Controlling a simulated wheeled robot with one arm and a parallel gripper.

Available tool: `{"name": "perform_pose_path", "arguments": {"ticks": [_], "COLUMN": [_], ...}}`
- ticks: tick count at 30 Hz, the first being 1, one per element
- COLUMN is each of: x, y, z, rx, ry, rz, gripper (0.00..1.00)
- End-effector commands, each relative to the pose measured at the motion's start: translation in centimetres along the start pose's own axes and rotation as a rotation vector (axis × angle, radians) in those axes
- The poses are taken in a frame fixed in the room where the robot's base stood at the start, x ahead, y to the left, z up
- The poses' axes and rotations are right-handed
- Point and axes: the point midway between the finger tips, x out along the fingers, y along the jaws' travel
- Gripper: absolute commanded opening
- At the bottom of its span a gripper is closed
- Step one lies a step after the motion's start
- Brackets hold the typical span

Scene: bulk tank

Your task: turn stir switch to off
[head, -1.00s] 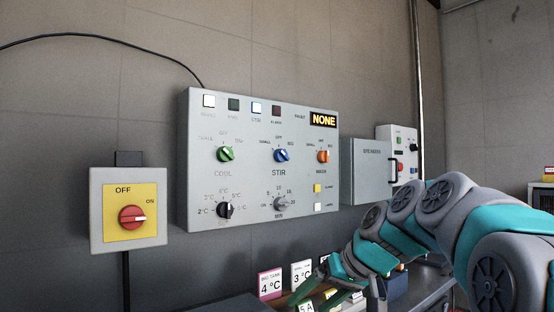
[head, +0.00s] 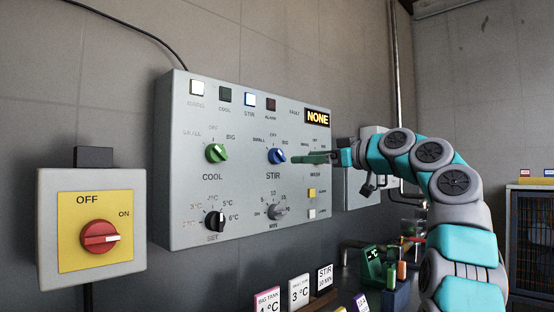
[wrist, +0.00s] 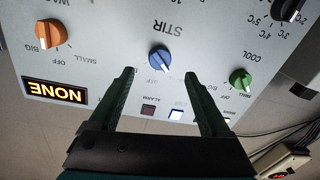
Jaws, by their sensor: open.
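The stir switch is a blue knob (head: 277,156) above the word STIR on the grey control panel (head: 180,215). My gripper (head: 304,159) is in front of the panel, just right of the knob in the head view. In the wrist view the open fingers (wrist: 159,75) spread either side of the knob's line, tips short of it. They hold nothing. The OFF label at the knob is partly blurred.
A green COOL knob (head: 215,153) and an orange knob (wrist: 50,34) flank the blue one. Below are a black SET knob (head: 214,221) and a grey MIN knob (head: 278,211). A red rotary switch (head: 100,238) on a yellow plate stands left. Small signs (head: 299,292) stand below.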

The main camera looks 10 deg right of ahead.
Motion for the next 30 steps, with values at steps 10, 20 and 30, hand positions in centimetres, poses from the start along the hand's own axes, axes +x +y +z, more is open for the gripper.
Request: {"name": "perform_pose_path", "arguments": {"ticks": [10,20,30], "x": [2.4,7.1,7.6], "y": [0.0,0.0,0.0], "z": [-0.4,-0.6,-0.3], "rx": [-0.012,-0.013,-0.013], "ry": [0.004,0.006,0.006], "rz": [0.000,0.000,0.001], "gripper": [0.81,0.81,0.78]}}
